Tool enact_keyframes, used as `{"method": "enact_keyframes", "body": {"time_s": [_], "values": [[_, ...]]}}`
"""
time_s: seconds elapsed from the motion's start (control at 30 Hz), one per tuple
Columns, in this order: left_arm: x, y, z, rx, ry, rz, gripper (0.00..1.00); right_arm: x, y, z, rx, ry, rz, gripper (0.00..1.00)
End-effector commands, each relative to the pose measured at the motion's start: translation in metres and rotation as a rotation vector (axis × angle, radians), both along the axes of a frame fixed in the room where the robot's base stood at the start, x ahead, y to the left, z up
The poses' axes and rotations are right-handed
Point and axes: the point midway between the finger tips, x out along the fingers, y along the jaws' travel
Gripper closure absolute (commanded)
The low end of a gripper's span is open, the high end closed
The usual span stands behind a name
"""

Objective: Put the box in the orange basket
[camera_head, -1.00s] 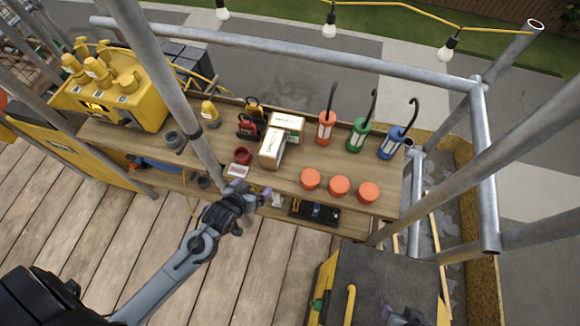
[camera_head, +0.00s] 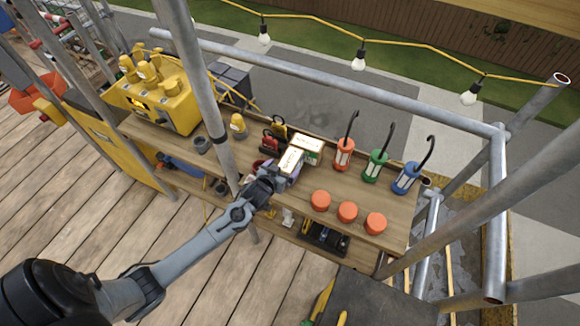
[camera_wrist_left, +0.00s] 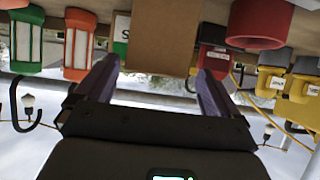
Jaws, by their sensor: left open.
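A white-topped cardboard box (camera_head: 291,160) stands on the upper shelf of the wooden bench. A second similar box (camera_head: 308,143) stands right behind it. My left gripper (camera_head: 281,179) is open at the near side of the front box. In the left wrist view the brown face of the front box (camera_wrist_left: 166,38) lies between the two spread fingers; whether they touch it I cannot tell. An orange-red container (camera_head: 28,98), likely the orange basket, stands at the far left; its inside is not clear. My right gripper is not in view.
Three orange round tins (camera_head: 347,211) and three hooked lanterns (camera_head: 375,165) stand right of the boxes. A red cup (camera_wrist_left: 258,22) is close beside the gripper. A scaffold pole (camera_head: 205,90) rises left of the boxes. A yellow machine (camera_head: 165,100) sits at the bench's left end.

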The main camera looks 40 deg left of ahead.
Motion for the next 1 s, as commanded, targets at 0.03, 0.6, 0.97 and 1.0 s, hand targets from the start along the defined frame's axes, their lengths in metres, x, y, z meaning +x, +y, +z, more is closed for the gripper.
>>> {"method": "enact_keyframes", "body": {"time_s": [0.03,0.6,0.97,1.0], "values": [[0.004,0.000,-0.002,0.000,-0.001,-0.001,0.04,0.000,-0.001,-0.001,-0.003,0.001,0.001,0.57],[0.043,0.006,-0.023,0.000,0.000,-0.001,0.04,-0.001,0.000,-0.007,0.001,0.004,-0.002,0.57],[0.042,0.006,-0.023,0.000,0.000,-0.001,0.39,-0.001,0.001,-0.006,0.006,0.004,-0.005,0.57],[0.042,0.006,-0.023,0.000,0.000,-0.001,0.46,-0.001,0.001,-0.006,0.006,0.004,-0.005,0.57]]}}
